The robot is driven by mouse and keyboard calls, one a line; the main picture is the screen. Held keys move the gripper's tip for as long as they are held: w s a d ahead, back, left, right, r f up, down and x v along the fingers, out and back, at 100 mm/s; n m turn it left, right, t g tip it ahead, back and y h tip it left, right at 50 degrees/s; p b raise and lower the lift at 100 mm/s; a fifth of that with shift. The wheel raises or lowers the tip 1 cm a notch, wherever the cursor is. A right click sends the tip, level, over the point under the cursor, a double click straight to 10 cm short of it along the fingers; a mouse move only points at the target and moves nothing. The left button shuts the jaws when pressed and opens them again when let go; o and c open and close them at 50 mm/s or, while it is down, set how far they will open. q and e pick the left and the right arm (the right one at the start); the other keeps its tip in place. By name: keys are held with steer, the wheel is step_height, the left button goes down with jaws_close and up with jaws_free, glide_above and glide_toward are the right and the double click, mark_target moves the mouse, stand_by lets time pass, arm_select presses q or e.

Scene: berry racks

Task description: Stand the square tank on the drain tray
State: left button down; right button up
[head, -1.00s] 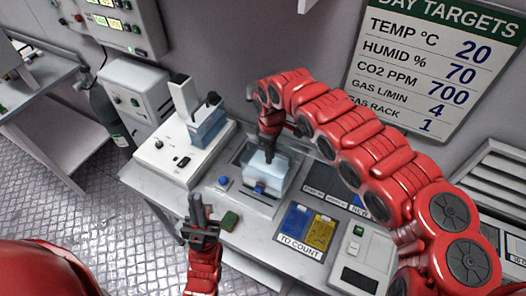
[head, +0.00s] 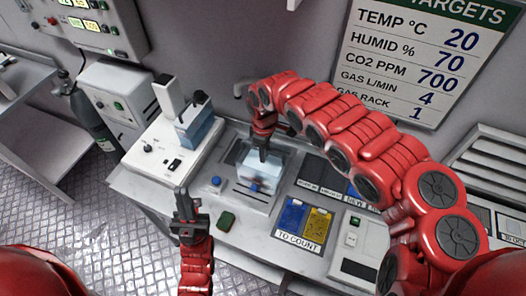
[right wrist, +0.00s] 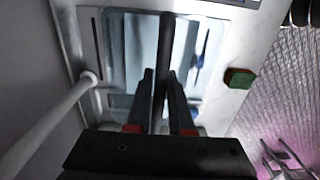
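The square tank (head: 258,173) is a clear, pale blue box at the recessed drain tray (head: 259,206) in the bench. In the head view I cannot tell whether its base touches the tray. My right gripper (head: 262,151) reaches down onto its top. In the right wrist view the tank (right wrist: 138,48) lies below the fingers, and a thin dark upright bar (right wrist: 164,50) runs between them; the fingers (right wrist: 160,80) look closed on it. My left gripper (head: 186,207) hangs over the bench's front edge, away from the tank; its fingers show edge-on.
A white device (head: 150,148) holding a blue box (head: 200,127) stands left of the tray. A green-and-red block (head: 227,221) lies in front. The blue and yellow TO COUNT pads (head: 303,222) and a control box (head: 352,233) lie to the right. A grey pipe (right wrist: 55,120) runs beside the tray.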

steer(key=shift+o, duration=1.7)
steer(key=shift+a, duration=0.15)
steer(key=shift+r, duration=0.1)
step_height(320, 180, up, 11)
steer(key=b, duration=0.3)
steer(key=shift+w, duration=0.1)
steer(key=shift+r, duration=0.4)
